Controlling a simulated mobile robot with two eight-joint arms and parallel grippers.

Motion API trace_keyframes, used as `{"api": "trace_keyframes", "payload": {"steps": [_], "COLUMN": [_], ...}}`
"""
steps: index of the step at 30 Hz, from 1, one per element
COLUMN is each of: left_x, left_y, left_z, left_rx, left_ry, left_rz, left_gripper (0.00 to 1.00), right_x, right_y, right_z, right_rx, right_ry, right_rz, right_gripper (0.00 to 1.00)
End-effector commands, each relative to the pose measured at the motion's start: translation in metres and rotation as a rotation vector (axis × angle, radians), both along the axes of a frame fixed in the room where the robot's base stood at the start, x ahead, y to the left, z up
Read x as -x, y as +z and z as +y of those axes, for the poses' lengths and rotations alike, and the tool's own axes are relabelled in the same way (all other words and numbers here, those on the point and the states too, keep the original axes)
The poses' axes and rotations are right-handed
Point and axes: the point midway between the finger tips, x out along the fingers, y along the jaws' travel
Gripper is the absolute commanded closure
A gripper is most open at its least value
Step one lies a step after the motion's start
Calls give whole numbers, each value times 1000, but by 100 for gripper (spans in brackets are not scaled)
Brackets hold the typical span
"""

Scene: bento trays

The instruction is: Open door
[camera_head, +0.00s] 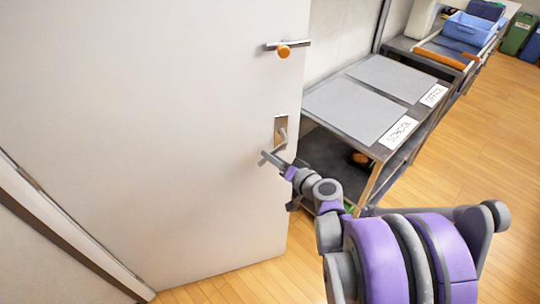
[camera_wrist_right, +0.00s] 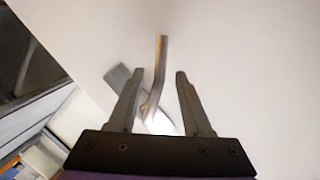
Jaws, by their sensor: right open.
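A white door (camera_head: 150,120) fills the left of the head view. Its free right edge shows, with the room visible past it. A metal lever handle on a plate (camera_head: 281,125) sits near that edge. My right gripper (camera_head: 268,158) is at the lower end of the handle, close to the door face. In the right wrist view, my right gripper (camera_wrist_right: 160,76) is open, and the handle lever (camera_wrist_right: 160,55) shows between its two fingers in the picture. I cannot tell whether the fingers touch it. My left gripper is not in view.
An orange-knobbed latch (camera_head: 284,51) is higher on the door. A dark shelf table with grey panels (camera_head: 350,112) and labels stands just right of the door edge. A blue crate (camera_head: 467,29) is farther back. Wooden floor (camera_head: 480,140) is clear at the right.

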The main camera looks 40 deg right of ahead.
Motion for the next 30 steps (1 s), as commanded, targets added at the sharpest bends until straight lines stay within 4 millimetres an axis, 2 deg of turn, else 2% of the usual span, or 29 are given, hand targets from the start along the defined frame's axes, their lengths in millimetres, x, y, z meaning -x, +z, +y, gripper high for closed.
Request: {"api": "trace_keyframes", "payload": {"steps": [6,12,16,24,27,29,30], "left_x": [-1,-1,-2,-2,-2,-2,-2], "left_y": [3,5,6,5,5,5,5], "left_z": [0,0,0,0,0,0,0], "left_rx": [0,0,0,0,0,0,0], "left_ry": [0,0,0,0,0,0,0], "left_rz": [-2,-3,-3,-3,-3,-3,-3], "left_gripper": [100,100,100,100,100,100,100], "right_x": [46,74,82,83,82,79,76], "right_y": [11,18,20,19,18,14,9], "right_z": [1,3,4,5,9,21,33], "right_rx": [1,0,-1,0,1,4,7], "right_ry": [-6,-4,-2,0,11,39,70], "right_rz": [0,-1,-1,0,11,40,72], "right_gripper": [50,50,50,50,68,79,86]}}
